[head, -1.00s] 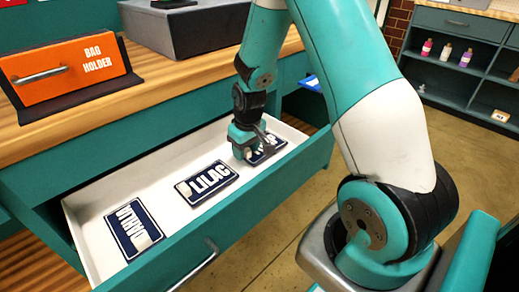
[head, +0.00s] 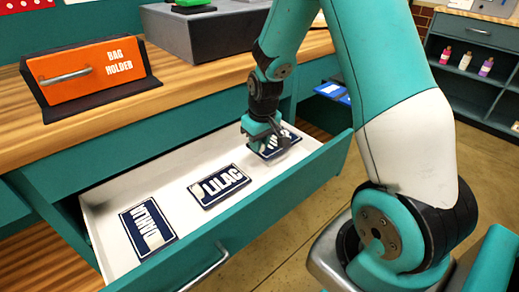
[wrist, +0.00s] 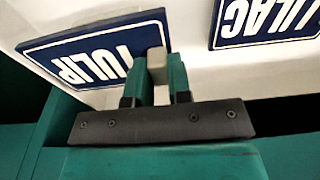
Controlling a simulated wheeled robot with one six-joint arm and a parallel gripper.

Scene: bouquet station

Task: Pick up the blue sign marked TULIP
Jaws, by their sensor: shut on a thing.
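The blue TULIP sign (head: 284,146) is at the right end of the open white drawer, partly hidden by my gripper (head: 262,135). In the wrist view the TULIP sign (wrist: 92,50) shows white letters and a white border. My gripper's fingers (wrist: 158,72) are shut on a small light-grey tab (wrist: 157,62) at the sign's edge. I cannot tell whether the sign is resting on the drawer floor or slightly raised.
The drawer's front wall (head: 250,215) stands close by. An orange bag holder (head: 92,72) and a grey box (head: 205,32) sit on the wooden counter.

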